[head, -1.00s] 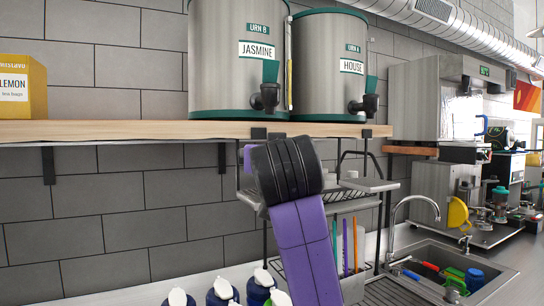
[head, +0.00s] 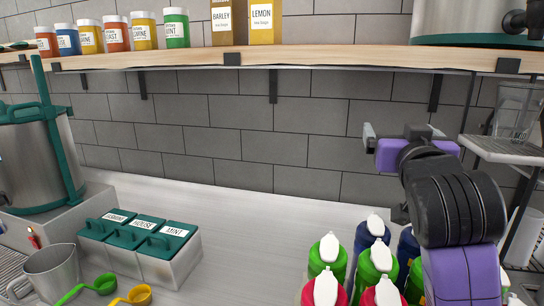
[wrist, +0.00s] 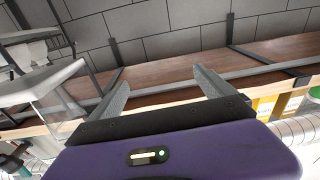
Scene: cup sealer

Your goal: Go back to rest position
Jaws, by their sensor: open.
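My gripper (head: 369,138) is at the right of the head view, at the end of my black and purple arm. It is in front of the grey tiled wall, below the wooden shelf and above the bottles. In the wrist view my gripper (wrist: 158,88) shows two grey fingers spread wide apart with nothing between them. The fingers point toward the wall and the underside of the shelf (wrist: 160,77).
Several squeeze bottles (head: 376,262) stand below my arm. Green-lidded containers (head: 137,245) and a metal pitcher (head: 50,272) are at left. The counter's middle (head: 255,230) is clear.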

